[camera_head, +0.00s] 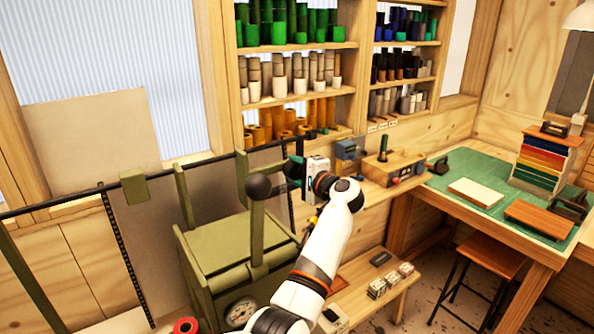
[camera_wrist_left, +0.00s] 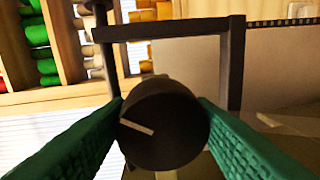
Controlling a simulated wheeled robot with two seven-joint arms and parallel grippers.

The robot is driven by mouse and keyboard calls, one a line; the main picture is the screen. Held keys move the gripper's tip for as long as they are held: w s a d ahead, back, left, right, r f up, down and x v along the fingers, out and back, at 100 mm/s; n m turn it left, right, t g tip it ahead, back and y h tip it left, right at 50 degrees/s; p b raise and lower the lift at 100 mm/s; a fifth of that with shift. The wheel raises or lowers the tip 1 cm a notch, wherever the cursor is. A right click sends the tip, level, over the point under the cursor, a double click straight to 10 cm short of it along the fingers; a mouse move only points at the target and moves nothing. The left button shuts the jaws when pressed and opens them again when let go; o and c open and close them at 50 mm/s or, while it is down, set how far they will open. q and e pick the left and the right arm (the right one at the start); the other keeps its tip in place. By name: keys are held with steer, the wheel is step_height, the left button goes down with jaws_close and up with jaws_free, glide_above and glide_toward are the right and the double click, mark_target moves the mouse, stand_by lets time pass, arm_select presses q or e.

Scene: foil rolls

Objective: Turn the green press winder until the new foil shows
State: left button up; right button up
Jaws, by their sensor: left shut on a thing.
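The green press (camera_head: 215,245) stands at lower centre, with a gauge on its front and a lever ending in a dark ball (camera_head: 258,187). My left gripper (camera_head: 290,172) is behind and right of that ball, at the press's upper frame. In the left wrist view a dark round winder knob (camera_wrist_left: 165,135) with a pale line mark sits between the green fingers of my left gripper (camera_wrist_left: 163,108), which is shut on it. The line slants down to the right. In the head view the knob is mostly hidden. My right gripper is out of view.
A red roll (camera_head: 185,326) lies at the lower left. Shelves of green, brown and orange rolls (camera_head: 290,70) stand behind. A desk with a green mat (camera_head: 465,165) and a stool (camera_head: 488,256) are at right. A low bench (camera_head: 365,300) holds small items.

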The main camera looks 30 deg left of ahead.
arm_select(q)
steer(key=shift+a, duration=0.1)
steer(key=o, duration=0.9)
steer(key=shift+o, duration=0.4)
steer(key=shift+a, duration=0.1)
steer(key=f+b+v, duration=0.1)
steer(key=b+v, duration=0.4)
steer(key=v, duration=0.7)
steer(key=shift+r, duration=0.45)
steer(key=shift+w, duration=0.1)
steer(key=shift+c, duration=0.3)
